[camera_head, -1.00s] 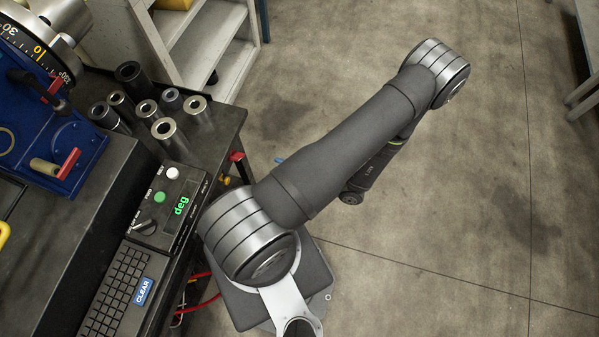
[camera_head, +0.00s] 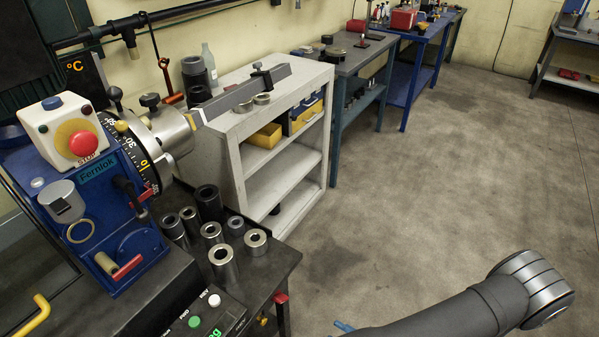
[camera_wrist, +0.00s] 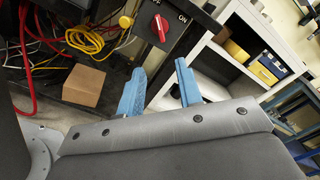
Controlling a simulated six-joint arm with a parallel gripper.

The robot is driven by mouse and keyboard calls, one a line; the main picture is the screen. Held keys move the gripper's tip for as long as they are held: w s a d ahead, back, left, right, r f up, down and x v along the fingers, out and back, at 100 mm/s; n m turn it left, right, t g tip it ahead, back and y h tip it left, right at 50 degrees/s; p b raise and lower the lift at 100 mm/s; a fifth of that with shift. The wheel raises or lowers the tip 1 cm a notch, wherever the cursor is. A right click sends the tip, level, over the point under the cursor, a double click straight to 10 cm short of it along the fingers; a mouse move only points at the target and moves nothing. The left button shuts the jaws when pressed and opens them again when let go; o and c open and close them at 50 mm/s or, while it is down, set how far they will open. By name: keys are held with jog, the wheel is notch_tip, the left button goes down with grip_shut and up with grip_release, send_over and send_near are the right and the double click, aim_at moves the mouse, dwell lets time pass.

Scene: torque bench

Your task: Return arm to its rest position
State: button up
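My arm shows at the bottom right of the head view, with a dark grey link and a silver-banded joint above the bare floor. My gripper (camera_wrist: 160,88) shows in the wrist view as two blue fingers standing apart, with nothing between them. A small blue tip, which looks like a finger, shows beside the arm at the bottom of the head view; the rest of the gripper is hidden there. A grey link of mine fills the lower part of the wrist view, close to the fingers.
A dark bench (camera_head: 140,310) at left carries a blue machine (camera_head: 110,200) and several metal sockets (camera_head: 222,262). A white shelf unit (camera_head: 235,160) stands behind it. In the wrist view are a cardboard box (camera_wrist: 84,86), cables (camera_wrist: 30,60) and a red switch (camera_wrist: 160,27). Floor at right is clear.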

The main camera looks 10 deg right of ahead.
aim_at(285, 301)
jog(key=x, duration=1.6)
jog(key=shift+w+a, duration=0.1)
dwell(0.4)
jog(key=shift+v, duration=0.85)
jog(key=v, duration=1.5)
jog(key=x, duration=1.8)
jog(key=shift+f, duration=0.1)
jog(key=m, duration=0.4)
jog(key=shift+m, duration=2.5)
